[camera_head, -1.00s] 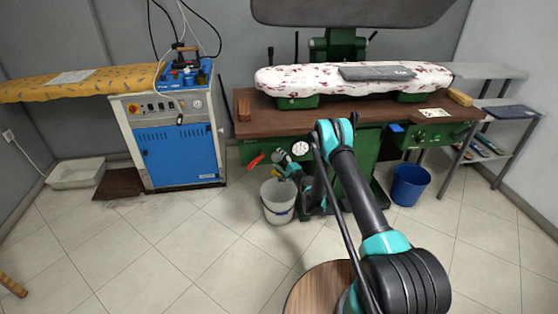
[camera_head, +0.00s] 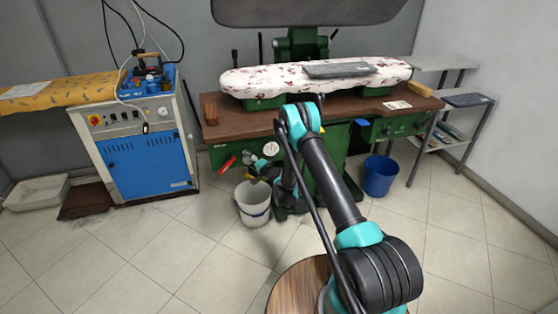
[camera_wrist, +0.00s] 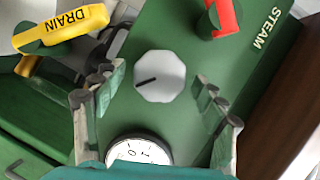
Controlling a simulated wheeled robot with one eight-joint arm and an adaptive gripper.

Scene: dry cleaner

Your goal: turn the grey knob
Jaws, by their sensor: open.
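The grey knob (camera_wrist: 160,76) is an octagonal dial with a dark pointer mark, on a green panel (camera_wrist: 120,110) in the wrist view. The pointer aims to the lower left there. My gripper (camera_wrist: 158,88) is open, with one finger on each side of the knob in that view. I see no finger touching it, and the depth gap is hard to judge. In the head view, my gripper (camera_head: 255,166) is small and partly hidden near the left front of the green press (camera_head: 225,155). I cannot make out the knob there.
In the wrist view, a yellow DRAIN handle (camera_wrist: 62,27) is at upper left, a red handle (camera_wrist: 223,18) by the STEAM label at upper right, and a round gauge (camera_wrist: 140,151) below. In the head view, a white bucket (camera_head: 253,204) stands on the floor under my gripper.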

